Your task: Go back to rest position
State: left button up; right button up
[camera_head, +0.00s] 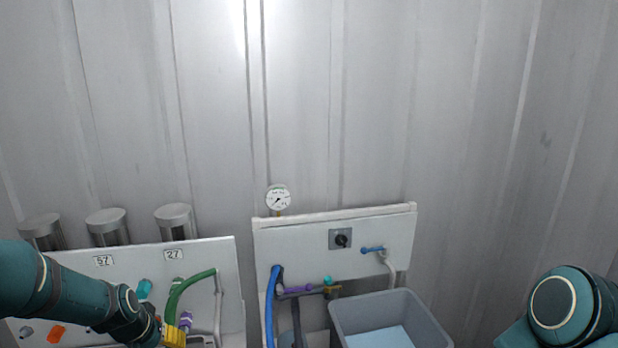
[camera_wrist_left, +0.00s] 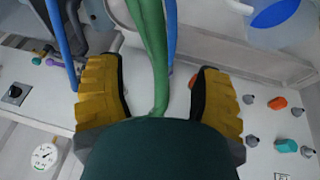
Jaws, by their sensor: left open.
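My left arm comes in from the left in the head view, in front of the left panel. Its yellow gripper (camera_head: 174,335) is low, at the bottom edge. In the left wrist view the left gripper (camera_wrist_left: 155,80) is open, with its yellow fingers wide apart. A green hose (camera_wrist_left: 153,40) runs between and beyond the fingers; I cannot tell whether it touches them. The green hose (camera_head: 186,290) also shows in the head view, just above the gripper. My right arm shows at the lower right of the head view, but its gripper is out of view.
The left panel (camera_head: 215,258) has knobs and number labels; cylinders (camera_head: 174,219) stand behind it. A blue hose (camera_head: 271,305) hangs beside.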

pick_arm(q)
jog(key=d+f+h, duration=0.1)
jog(key=d+f, duration=0.7)
jog(key=f, duration=0.1)
jog(key=s+d+f+g+h+b, duration=0.1)
jog(key=s+d+f, duration=0.5)
jog(key=d, duration=0.3)
jog(key=s+d+f+m+g+h+b, duration=0.1)
jog(key=s+d+f, duration=0.6)
jog(key=d, duration=0.3)
jog(key=shift+s+m+h, duration=0.3)
jog(key=shift+s, duration=0.25)
pick_arm(e)
notch_tip(320, 180, down, 3)
jog(key=shift+w+a, duration=0.1)
jog(key=shift+w, duration=0.05)
